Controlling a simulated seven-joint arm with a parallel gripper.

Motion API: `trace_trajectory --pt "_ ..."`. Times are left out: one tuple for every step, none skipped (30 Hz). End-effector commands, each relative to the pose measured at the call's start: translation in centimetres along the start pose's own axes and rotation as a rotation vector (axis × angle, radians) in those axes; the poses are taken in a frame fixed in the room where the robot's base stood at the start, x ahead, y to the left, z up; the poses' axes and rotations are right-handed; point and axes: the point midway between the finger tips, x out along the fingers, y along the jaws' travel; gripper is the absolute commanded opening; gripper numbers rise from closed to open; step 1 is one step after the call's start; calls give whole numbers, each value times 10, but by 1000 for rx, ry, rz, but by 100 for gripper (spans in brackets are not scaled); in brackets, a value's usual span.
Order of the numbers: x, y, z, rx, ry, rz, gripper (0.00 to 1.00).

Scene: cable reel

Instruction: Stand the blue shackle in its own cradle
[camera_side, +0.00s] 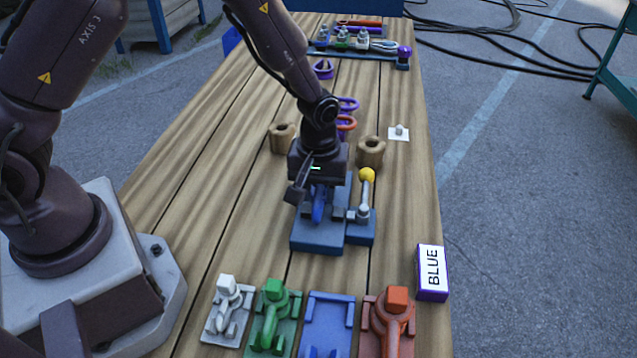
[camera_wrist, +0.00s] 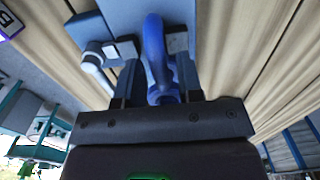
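My gripper (camera_side: 317,190) points down over a blue clamp fixture (camera_side: 312,243) in the middle of the bench. The blue shackle (camera_side: 318,212) is between its fingers, and it also shows in the wrist view (camera_wrist: 154,45). The two dark fingers (camera_wrist: 160,82) lie close on both sides of the shackle and look shut on it. The shackle is at the fixture; whether it touches the fixture's blocks is hidden. The blue cradle (camera_side: 329,312) at the front of the bench is empty, between the green and orange cradles.
A lever with a yellow knob (camera_side: 367,175) stands right of the fixture. White (camera_side: 227,300), green (camera_side: 270,320) and orange (camera_side: 396,320) shackles fill neighbouring cradles. A BLUE sign (camera_side: 432,272) stands at the right edge. Two wooden cups (camera_side: 371,152) (camera_side: 282,138) stand behind.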

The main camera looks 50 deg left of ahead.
Motion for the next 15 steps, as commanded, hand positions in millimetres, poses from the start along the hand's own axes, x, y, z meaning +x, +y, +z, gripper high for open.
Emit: trace_trajectory --pt "0 0 0 0 0 0 34" --pt "0 0 0 0 0 0 34" --pt "0 0 0 0 0 0 34" --pt "0 0 0 0 0 0 34" --pt "0 0 0 0 0 0 34" --pt "0 0 0 0 0 0 29" --pt "0 0 0 0 0 0 22" --pt "0 0 0 0 0 0 16" --pt "0 0 0 0 0 0 6" --pt "0 0 0 0 0 0 0" --pt "0 0 0 0 0 0 0" --pt "0 0 0 0 0 0 0" --pt "0 0 0 0 0 0 0" --pt "-1 1 0 0 2 2 0" --pt "-1 1 0 0 2 2 0"
